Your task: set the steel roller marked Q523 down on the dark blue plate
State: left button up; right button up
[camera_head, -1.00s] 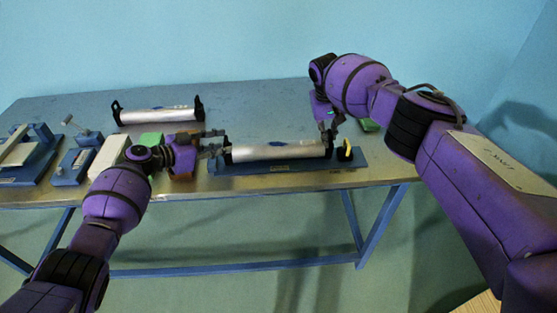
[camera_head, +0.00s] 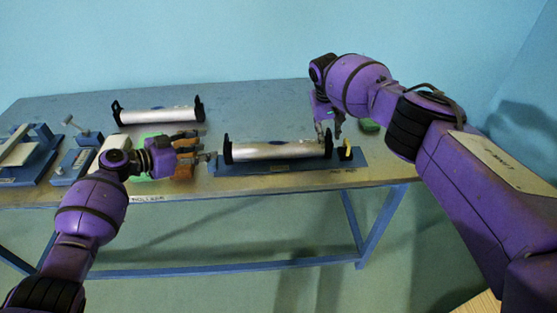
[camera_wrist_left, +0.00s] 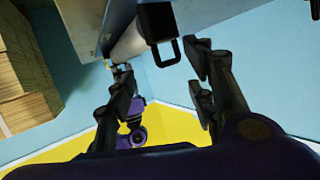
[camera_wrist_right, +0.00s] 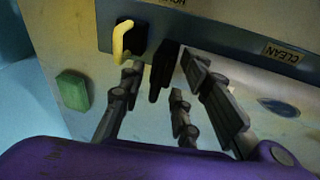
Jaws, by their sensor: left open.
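A steel roller (camera_head: 275,150) with black end handles lies lengthwise on the dark blue plate (camera_head: 290,167) near the table's front edge; its marking is not readable. My left gripper (camera_head: 208,156) is open and empty, just left of the roller's left handle. In the left wrist view that handle (camera_wrist_left: 163,30) is ahead of the spread fingers. My right gripper (camera_head: 329,130) is at the roller's right handle. In the right wrist view its fingers look apart, with that handle (camera_wrist_right: 162,70) between them. A second steel roller (camera_head: 158,116) lies at the back left; its marking is unreadable too.
A yellow hook-shaped part (camera_wrist_right: 123,40) on a black block stands at the plate's right end. A green block (camera_wrist_right: 72,90) is beyond it. Blue fixtures (camera_head: 28,155) fill the table's left end. The table's back right is clear.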

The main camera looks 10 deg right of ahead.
pick_arm(q)
jog(key=v, duration=0.6)
pick_arm(e)
jog(key=v, duration=1.2)
pick_arm(q)
jog(key=shift+s+a, duration=0.1)
